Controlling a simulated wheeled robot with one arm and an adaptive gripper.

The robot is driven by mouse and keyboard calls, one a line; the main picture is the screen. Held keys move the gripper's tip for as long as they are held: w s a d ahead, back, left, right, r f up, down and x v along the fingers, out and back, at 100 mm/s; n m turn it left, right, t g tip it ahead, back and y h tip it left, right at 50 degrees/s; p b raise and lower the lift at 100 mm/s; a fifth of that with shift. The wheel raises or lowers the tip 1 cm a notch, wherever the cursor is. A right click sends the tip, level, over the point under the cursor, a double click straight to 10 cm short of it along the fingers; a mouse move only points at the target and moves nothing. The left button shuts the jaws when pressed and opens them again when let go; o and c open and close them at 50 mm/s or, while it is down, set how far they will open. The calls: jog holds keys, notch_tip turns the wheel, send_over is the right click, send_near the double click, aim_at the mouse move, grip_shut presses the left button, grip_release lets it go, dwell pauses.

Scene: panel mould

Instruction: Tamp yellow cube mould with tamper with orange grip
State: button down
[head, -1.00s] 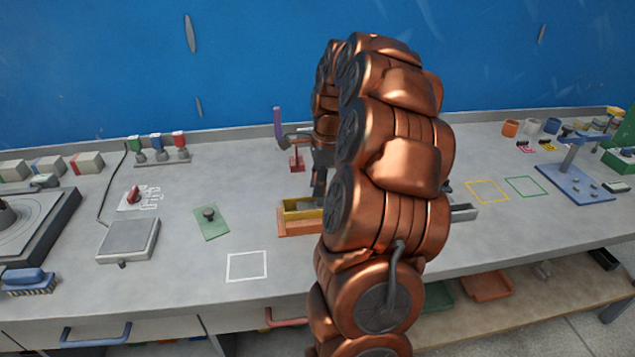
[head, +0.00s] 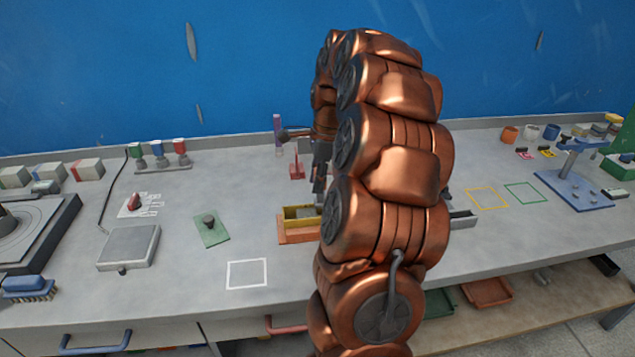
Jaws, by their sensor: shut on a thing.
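The yellow cube mould (head: 286,217) sits on an orange-brown base (head: 292,237) in the middle of the bench, left of my arm. Its open top shows grey material inside, and its right end is hidden behind my arm. My gripper (head: 319,188) shows only as a dark sliver just above and behind the mould's right end. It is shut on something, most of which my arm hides. I cannot make out the orange grip or the tamper's foot, nor whether it touches the fill.
A purple-handled upright tool (head: 278,135) and a red stand (head: 297,166) are close behind the mould. A green plate with a knob (head: 210,227), a scale (head: 128,247) and a rack of coloured-grip tools (head: 162,160) are left. A white outlined square (head: 247,274) is empty.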

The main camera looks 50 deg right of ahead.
jog(key=shift+f, duration=0.1)
jog(key=shift+f+b, duration=1)
jog(key=shift+f, duration=0.75)
jog(key=shift+r, duration=0.1)
jog(key=shift+r+p, duration=0.35)
jog(key=shift+r, duration=1.4)
jog(key=shift+r, duration=0.1)
jog(key=shift+r+p, duration=1.05)
jog(key=shift+r, duration=2.35)
